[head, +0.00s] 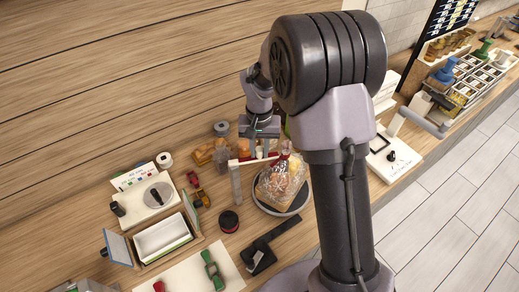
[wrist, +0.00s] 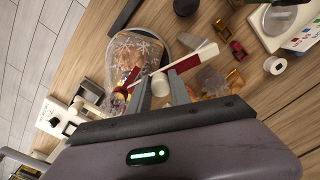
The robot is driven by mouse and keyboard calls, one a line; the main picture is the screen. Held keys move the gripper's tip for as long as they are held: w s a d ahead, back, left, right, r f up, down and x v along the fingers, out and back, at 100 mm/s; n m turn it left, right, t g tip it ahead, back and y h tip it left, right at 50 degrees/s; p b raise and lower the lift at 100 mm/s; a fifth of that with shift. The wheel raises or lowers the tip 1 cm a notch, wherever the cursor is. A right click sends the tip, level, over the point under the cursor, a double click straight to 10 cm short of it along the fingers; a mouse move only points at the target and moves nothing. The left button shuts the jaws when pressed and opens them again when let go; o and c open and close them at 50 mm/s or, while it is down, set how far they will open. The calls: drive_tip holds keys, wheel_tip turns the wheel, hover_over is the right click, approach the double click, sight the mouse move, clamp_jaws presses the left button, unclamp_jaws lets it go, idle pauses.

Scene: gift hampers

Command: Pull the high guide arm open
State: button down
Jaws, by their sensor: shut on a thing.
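The high guide arm, a white bar with a red section (wrist: 184,65), lies across the wrist view beside a clear wrapped hamper (wrist: 128,58). In the head view the arm (head: 243,161) reaches from a grey post (head: 236,184) toward the hamper (head: 279,181). My gripper (wrist: 161,88) is shut on a white, rounded part of the guide arm, between its two grey fingers. In the head view my gripper (head: 264,150) points down over the arm, and its fingertips are partly hidden. The hamper stands on a round grey turntable (head: 297,207), with its gathered top close to my gripper.
A dark round pot (head: 229,221), red and yellow small items (head: 198,196) and a white open box (head: 162,238) stand to the left. Brown goods (head: 203,154) and a jar (head: 221,128) sit behind. Some bare wood shows between them.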

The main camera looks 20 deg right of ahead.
drive_tip(key=shift+w, duration=0.2)
drive_tip(key=w+a+n+p, duration=0.3)
drive_tip(key=w+a+n, duration=0.1)
drive_tip(key=n, duration=0.6)
drive_tip(key=w+a+n+p, duration=0.3)
drive_tip(key=a+n, duration=0.3)
drive_tip(key=n, duration=0.5)
drive_tip(key=shift+w+a+n+p, duration=0.25)
drive_tip(key=shift+w+n+p, duration=0.1)
drive_tip(key=shift+w, duration=0.4)
drive_tip(key=c, duration=1.2)
unclamp_jaws()
